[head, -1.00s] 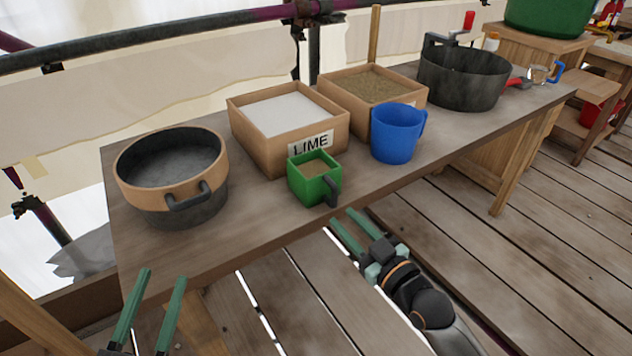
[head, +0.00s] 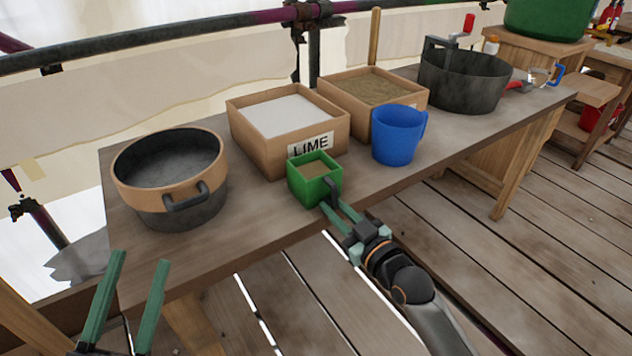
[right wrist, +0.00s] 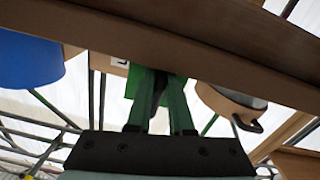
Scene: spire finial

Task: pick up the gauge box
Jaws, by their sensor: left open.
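The gauge box is a small green open-topped box (head: 313,182) with a dark handle, filled with a sandy material. It stands upright near the front edge of the table (head: 250,220), in front of the box marked LIME (head: 270,150). My right gripper (head: 332,206) is open, its fingertips at the handle on the box's near right side. In the right wrist view the fingers (right wrist: 160,82) have the dark handle between them; part of the green box (right wrist: 131,82) shows behind. Contact cannot be told. My left gripper (head: 140,258) is open and empty, in front of the table's left end.
A dark pot with a tan band (head: 170,185) stands left on the table. A blue mug (head: 397,137) is right of the gauge box. A box of sand (head: 345,95) and a large dark pot (head: 465,82) stand further right. The table's front left is clear.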

